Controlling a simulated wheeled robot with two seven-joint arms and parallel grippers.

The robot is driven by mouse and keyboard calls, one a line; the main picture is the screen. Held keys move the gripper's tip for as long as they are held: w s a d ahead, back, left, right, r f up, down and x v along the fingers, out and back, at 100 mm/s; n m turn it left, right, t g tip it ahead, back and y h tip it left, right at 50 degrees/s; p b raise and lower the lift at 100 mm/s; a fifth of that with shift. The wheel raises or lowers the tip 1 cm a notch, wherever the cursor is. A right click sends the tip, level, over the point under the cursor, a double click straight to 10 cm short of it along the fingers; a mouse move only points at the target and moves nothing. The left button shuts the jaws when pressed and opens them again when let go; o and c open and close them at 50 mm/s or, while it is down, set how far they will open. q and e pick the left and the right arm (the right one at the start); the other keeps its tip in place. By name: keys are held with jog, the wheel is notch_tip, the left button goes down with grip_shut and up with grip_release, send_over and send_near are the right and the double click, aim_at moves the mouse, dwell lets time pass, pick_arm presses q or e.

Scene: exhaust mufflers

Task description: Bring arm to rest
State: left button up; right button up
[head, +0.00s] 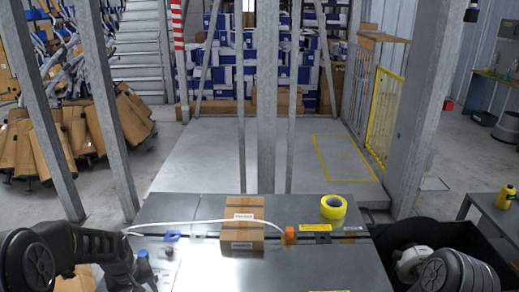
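My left arm (65,252) comes in from the lower left, over the near left edge of the grey metal table. Its dark end, where my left gripper (146,271) seems to be, is small and dark, and I cannot make out whether the fingers are open or shut. My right arm (447,270) shows only as a dark rounded joint at the lower right, in front of a black bin. My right gripper is not visible.
On the metal table (190,210) are a cardboard box (243,228), a yellow tape roll (333,206), a white strap (190,222) and an orange piece (290,235). A black bin (470,235) is at right. Metal posts (266,110) stand behind the table.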

pick_arm(q)
jog(key=s+d+f+m+h, duration=0.1)
jog(key=s+d+f+m, duration=0.1)
jog(key=s+d+f, duration=0.4)
jog(key=s+d+f+m+h, duration=0.1)
jog(key=s+d+f+m, duration=0.1)
jog(key=d+f, duration=0.7)
jog(key=s+d+f+g+h, duration=0.1)
jog(key=s+d+f, duration=0.1)
jog(key=s+d, duration=0.4)
jog(key=s+d+f+m+g+h, duration=0.1)
jog(key=s+d+f, duration=0.1)
jog(key=s+d, duration=0.4)
jog(key=s, duration=0.5)
jog(key=shift+d+f, duration=0.3)
jog(key=shift+f, duration=0.1)
